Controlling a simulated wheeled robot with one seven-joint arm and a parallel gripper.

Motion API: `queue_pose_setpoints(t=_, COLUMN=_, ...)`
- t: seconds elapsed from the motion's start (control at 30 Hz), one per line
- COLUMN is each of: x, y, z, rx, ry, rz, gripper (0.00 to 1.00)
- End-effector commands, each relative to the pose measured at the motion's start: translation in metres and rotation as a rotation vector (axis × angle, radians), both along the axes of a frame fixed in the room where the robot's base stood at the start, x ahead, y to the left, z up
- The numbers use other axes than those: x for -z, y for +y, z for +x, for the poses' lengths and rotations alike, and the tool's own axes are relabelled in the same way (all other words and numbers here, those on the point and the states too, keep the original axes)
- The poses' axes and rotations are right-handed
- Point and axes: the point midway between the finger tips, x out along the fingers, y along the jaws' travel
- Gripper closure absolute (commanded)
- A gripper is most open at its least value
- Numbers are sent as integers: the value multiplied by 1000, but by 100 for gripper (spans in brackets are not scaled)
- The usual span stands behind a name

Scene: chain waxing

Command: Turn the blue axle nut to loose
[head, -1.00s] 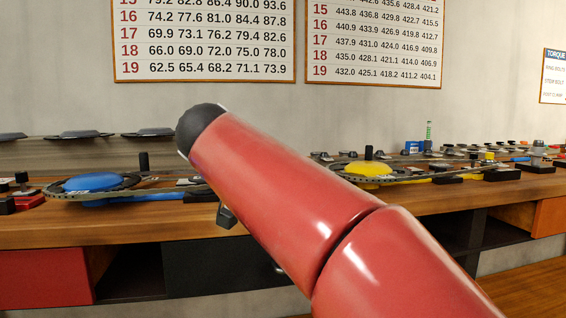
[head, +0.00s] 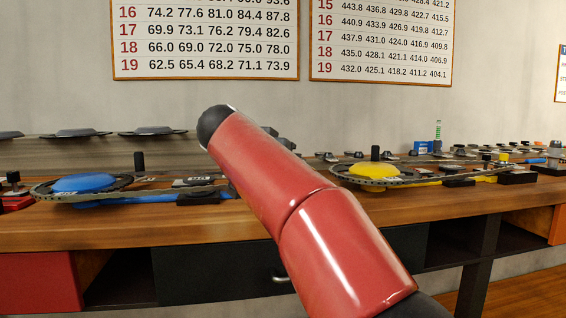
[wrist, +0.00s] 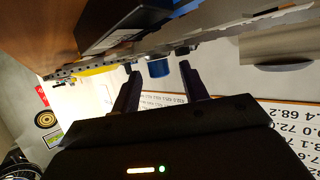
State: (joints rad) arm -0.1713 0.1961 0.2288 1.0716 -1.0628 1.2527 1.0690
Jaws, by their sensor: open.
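In the wrist view a small blue cylindrical piece (wrist: 158,68), which looks like the blue axle nut, shows just ahead of and between the fingertips of my gripper (wrist: 160,69). The fingers are apart, one to each side of it in the picture, and nothing is seen held. I cannot tell the exact gap to it or which way the nut is turned. In the head view my red arm hides my gripper and that part of the bench. A blue disc (head: 85,183) with a toothed ring lies on the bench at left, beside a blue bar (head: 140,201).
The wooden bench (head: 110,231) runs along the wall, with drawers and open bays below. A yellow disc (head: 374,170) with a ring lies right of my arm; a blue box (head: 424,147) stands behind. Many small parts crowd the right. The front strip at left is clear.

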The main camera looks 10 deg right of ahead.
Motion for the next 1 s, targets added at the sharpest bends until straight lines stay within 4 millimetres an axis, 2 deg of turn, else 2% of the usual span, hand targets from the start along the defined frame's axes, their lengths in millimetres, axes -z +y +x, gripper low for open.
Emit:
queue_pose_setpoints(t=0.33, x=2, y=-4, z=4, rx=0, ry=0, rz=0, gripper=56)
queue_pose_setpoints(t=0.7, x=2, y=-3, z=4, rx=-1, ry=0, rz=0, gripper=100)
queue_pose_setpoints(t=1.0, x=4, y=-5, z=3, rx=-42, ry=0, rz=0, gripper=100)
